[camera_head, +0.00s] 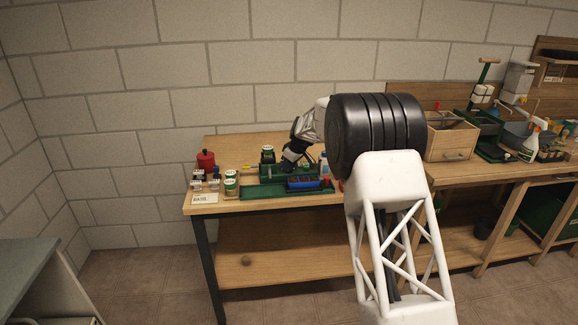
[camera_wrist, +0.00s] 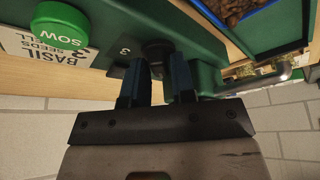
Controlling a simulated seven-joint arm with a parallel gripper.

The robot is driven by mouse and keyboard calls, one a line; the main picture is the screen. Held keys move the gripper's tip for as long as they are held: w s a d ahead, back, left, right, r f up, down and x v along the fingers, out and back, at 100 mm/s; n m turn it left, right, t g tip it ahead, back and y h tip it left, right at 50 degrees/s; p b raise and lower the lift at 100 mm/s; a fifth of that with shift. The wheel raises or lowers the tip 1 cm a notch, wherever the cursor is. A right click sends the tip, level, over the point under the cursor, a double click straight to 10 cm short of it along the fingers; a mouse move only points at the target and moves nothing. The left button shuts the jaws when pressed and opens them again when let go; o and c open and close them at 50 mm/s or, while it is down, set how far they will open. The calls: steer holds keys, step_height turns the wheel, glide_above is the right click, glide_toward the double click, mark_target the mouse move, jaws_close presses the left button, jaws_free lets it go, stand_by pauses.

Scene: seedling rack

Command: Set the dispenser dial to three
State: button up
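The dark round dial (camera_wrist: 158,48) of the green dispenser (camera_wrist: 205,48) is in the wrist view, at the fingertips of my gripper (camera_wrist: 158,68). A white "3" shows on a dark plate (camera_wrist: 123,52) left of the dial. The two fingers stand apart beside the dial; I cannot tell whether they press on it. The dial's pointer and setting are not readable. A green SOW button (camera_wrist: 62,25) and a basil card reading 3 seeds per cell (camera_wrist: 28,48) lie at the upper left. In the head view my gripper (camera_head: 288,160) hangs over the dispenser (camera_head: 272,174), partly hidden.
In the head view a red canister (camera_head: 206,161), small tins (camera_head: 231,184) and a card (camera_head: 204,198) sit at the bench's left. Wooden drawers (camera_head: 452,140) stand right of my arm. The wall is close behind.

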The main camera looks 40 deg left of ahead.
jaws_close()
steer(key=shift+m, duration=0.4)
steer(key=m+t, duration=0.2)
steer(key=m, duration=0.2)
steer(key=shift+s+m, duration=0.15)
steer(key=shift+m, duration=0.15)
steer(key=shift+m+t+h, duration=0.4)
steer(key=shift+m, duration=0.85)
steer(key=shift+m+t+h, duration=0.4)
steer(key=shift+m, duration=0.85)
steer(key=shift+a, duration=0.1)
steer(key=shift+o, duration=2.1)
jaws_free()
